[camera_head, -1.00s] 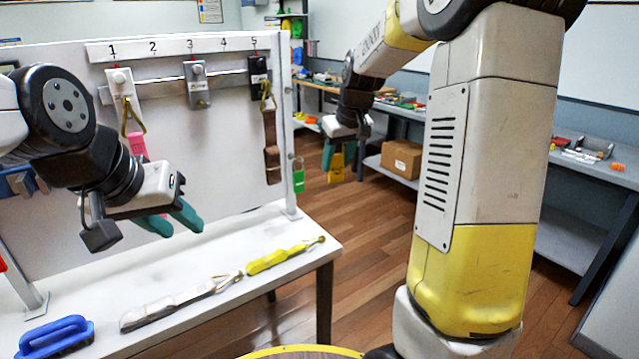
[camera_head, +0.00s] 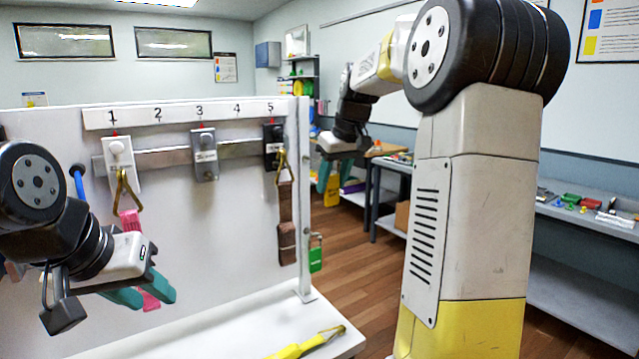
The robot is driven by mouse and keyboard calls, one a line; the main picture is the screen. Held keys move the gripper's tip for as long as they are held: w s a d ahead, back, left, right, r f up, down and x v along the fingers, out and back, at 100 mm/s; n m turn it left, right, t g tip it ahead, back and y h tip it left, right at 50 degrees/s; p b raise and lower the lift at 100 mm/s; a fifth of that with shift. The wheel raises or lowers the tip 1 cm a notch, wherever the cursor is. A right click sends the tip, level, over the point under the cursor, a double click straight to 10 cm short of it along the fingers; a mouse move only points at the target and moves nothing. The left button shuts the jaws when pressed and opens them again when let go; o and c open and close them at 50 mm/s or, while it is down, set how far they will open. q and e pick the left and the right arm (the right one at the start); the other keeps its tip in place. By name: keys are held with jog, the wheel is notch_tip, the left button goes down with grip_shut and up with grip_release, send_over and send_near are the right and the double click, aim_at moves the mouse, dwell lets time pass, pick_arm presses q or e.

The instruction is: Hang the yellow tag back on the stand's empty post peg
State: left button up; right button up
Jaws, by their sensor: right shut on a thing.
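The yellow tag (camera_head: 333,190) hangs below my right gripper (camera_head: 331,170), whose teal fingers are shut on it, in the air just right of the stand's end post. The white stand (camera_head: 235,240) has a vertical end post (camera_head: 303,200) at its right edge. A green tag (camera_head: 316,258) hangs low on that post. The empty post peg is too small to make out clearly.
Numbered holders carry straps on the panel; a brown strap (camera_head: 286,235) hangs under number 5, near the post. A yellow strap (camera_head: 300,347) lies on the stand's white base. Wooden floor (camera_head: 355,265) is open beyond the post. My right arm covers much of the right side.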

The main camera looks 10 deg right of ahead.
jog(key=w+a+f, duration=0.1)
jog(key=w+a, duration=0.1)
jog(key=w, duration=0.5)
jog(key=shift+w+a+f, duration=0.15)
jog(key=shift+a+f, duration=0.2)
dwell(0.4)
jog(key=shift+f, duration=0.1)
dwell(0.6)
jog(key=o, duration=1.5)
jog(key=shift+c, duration=0.2)
